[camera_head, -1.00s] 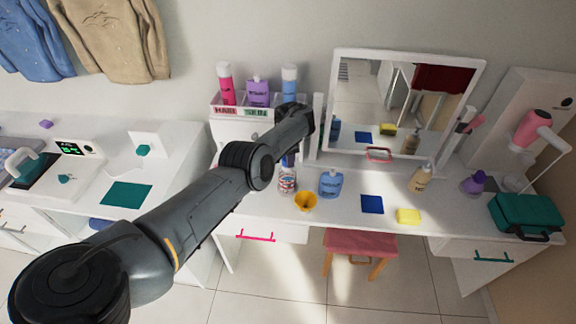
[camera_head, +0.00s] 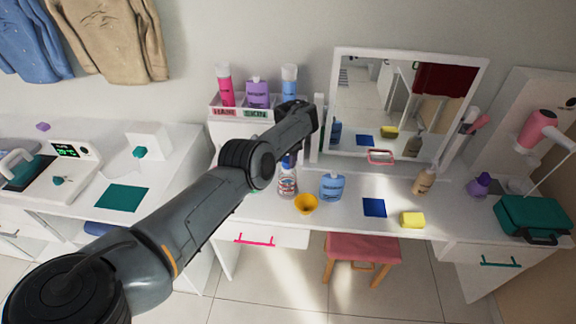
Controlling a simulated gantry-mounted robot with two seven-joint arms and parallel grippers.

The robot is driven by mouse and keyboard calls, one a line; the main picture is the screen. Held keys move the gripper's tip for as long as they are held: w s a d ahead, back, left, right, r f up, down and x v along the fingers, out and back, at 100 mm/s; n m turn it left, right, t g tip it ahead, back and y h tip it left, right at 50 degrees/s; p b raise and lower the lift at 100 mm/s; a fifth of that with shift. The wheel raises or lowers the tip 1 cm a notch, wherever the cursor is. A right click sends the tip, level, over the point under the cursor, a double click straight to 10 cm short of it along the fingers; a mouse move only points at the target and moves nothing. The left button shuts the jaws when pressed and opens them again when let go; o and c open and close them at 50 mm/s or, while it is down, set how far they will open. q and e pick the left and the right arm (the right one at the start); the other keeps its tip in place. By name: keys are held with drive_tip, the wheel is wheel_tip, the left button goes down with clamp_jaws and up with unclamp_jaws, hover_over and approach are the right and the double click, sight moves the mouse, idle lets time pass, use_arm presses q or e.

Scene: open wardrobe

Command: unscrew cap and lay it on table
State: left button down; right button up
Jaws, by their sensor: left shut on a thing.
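A clear bottle (camera_head: 287,182) with a red and white label stands upright on the white vanity table (camera_head: 340,212). A dark blue cap (camera_head: 289,160) shows at its top, just below my left wrist. My left gripper (camera_head: 291,153) is at the cap and shut on it; its fingers are mostly hidden behind my own forearm. I cannot tell whether the cap still touches the bottle neck. My right gripper is not in view.
A mirror (camera_head: 481,80) stands behind. A bottle rack (camera_head: 214,111) is at the back left. Clear tabletop lies between these things.

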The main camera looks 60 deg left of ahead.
use_arm(q)
drive_tip(key=c, duration=1.4)
unclamp_jaws()
clamp_jaws()
drive_tip(key=shift+f+n+b, duration=0.1)
drive_tip(key=shift+n+b, duration=0.7)
drive_tip(key=shift+n, duration=0.3)
drive_tip(key=shift+n+b, duration=0.4)
drive_tip(key=shift+n, duration=0.8)
